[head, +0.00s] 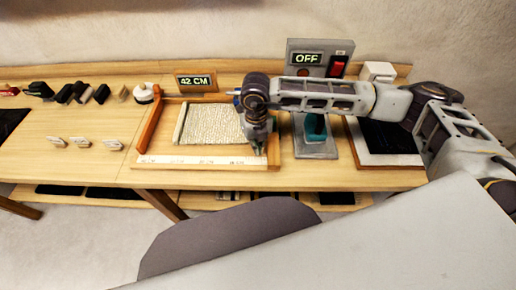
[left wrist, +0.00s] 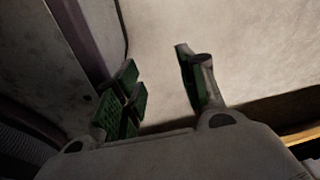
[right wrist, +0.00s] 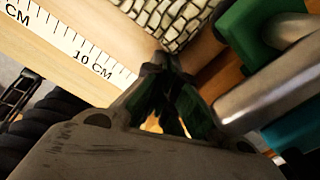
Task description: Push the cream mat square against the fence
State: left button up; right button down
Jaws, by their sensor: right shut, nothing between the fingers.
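The cream woven mat (head: 212,123) lies flat in a wooden measuring frame on the bench. The orange-brown fence (head: 150,121) runs along the frame's left side, with a strip of bare wood between it and the mat. My right gripper (head: 254,148) is shut and empty, low at the mat's right edge and hiding part of it. In the right wrist view, the shut fingertips (right wrist: 162,62) are beside the mat (right wrist: 165,18); whether they touch it I cannot tell. My left gripper (left wrist: 160,72) is open and empty, away from the bench.
A white ruler strip (head: 205,162) runs along the frame's front. A display reading 42 CM (head: 196,82) stands behind. A grey-based device with a teal part (head: 316,137) stands close to the right of my right gripper. White clips (head: 84,143) lie to the left.

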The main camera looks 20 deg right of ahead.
jog(key=shift+w+r, duration=0.1)
jog(key=shift+w, duration=0.3)
jog(key=shift+w+d+r, duration=0.1)
jog(key=shift+w+r, duration=0.05)
jog(key=shift+w, duration=0.05)
jog(key=shift+r, duration=0.15)
jog(key=shift+w+r, duration=0.1)
jog(key=shift+r, duration=0.25)
jog(key=r, duration=0.5)
jog(key=shift+s, duration=0.25)
pick_arm(q)
jog(key=shift+w+d+r, duration=0.1)
jog(key=shift+w+d, duration=0.45)
jog(key=shift+w, duration=0.1)
pick_arm(e)
jog(key=shift+s+a+r, duration=0.15)
jog(key=shift+r, duration=0.25)
jog(key=shift+s+a+r, duration=0.1)
jog(key=shift+s+r, duration=0.05)
jog(key=shift+r, duration=0.25)
jog(key=shift+s+a+f, duration=0.1)
jog(key=shift+s, duration=0.05)
